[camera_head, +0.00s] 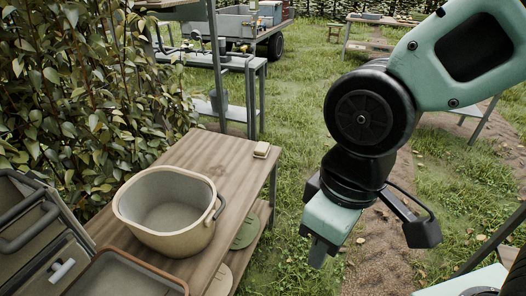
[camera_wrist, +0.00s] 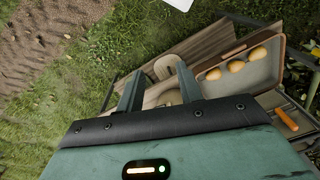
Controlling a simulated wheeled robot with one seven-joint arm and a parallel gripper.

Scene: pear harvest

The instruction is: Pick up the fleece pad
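A small cream block (camera_head: 261,150) that looks like the fleece pad lies flat near the far right end of the wooden bench (camera_head: 222,155). My gripper (camera_head: 318,252) hangs in the air to the right of the bench, pointing down and apart from the block. In the wrist view the two green fingers (camera_wrist: 160,82) stand apart with nothing held between them. Beyond them a pale tan object (camera_wrist: 167,66) shows; I cannot tell whether it is the pad.
A cream basket (camera_head: 170,212) stands on the bench, with a brown-rimmed tray (camera_head: 128,278) in front. Green pieces (camera_head: 246,232) lie on the shelf below. The wrist view shows a tray (camera_wrist: 262,77) with yellow-orange fruit and an orange-handled tool (camera_wrist: 286,119). Leafy foliage (camera_head: 75,95) borders the left.

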